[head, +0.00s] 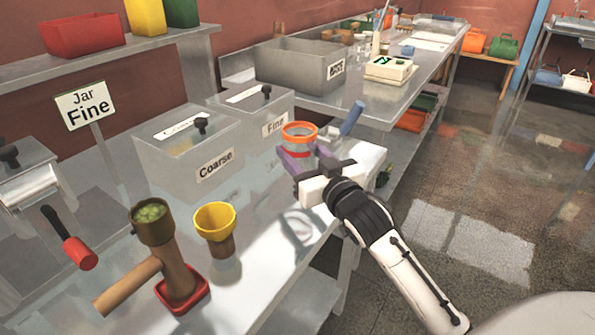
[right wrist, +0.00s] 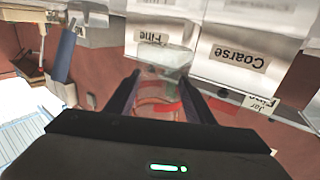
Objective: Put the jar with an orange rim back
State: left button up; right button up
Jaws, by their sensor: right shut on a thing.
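The clear jar with an orange rim (head: 299,133) is upright between the purple fingers of my right gripper (head: 307,160). My right gripper is shut on it and holds it above the table, with a shadow on the white tabletop below. In the right wrist view the clear jar (right wrist: 162,82) shows between the dark fingers (right wrist: 158,100), with a reddish band near it. A sign reading "Jar Fine" (head: 87,105) stands on a post at the left. My left gripper is not in view.
A yellow funnel (head: 216,222), a brown cup of green stuff (head: 152,220) and a red-handled tool (head: 70,240) are at the left. The tabletop near the front edge (head: 265,265) is free.

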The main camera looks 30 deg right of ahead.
jog(key=shift+f+b, duration=0.3)
jog(key=shift+f, duration=2.15)
jog(key=o, duration=1.1)
jog(key=shift+r, duration=0.1)
jog(key=s, duration=0.4)
jog(key=s+a, duration=0.1)
jog(key=s, duration=0.6)
jog(key=shift+s+a+r+b, duration=0.1)
jog(key=shift+s+a+b, duration=0.2)
jog(key=shift+s, duration=0.1)
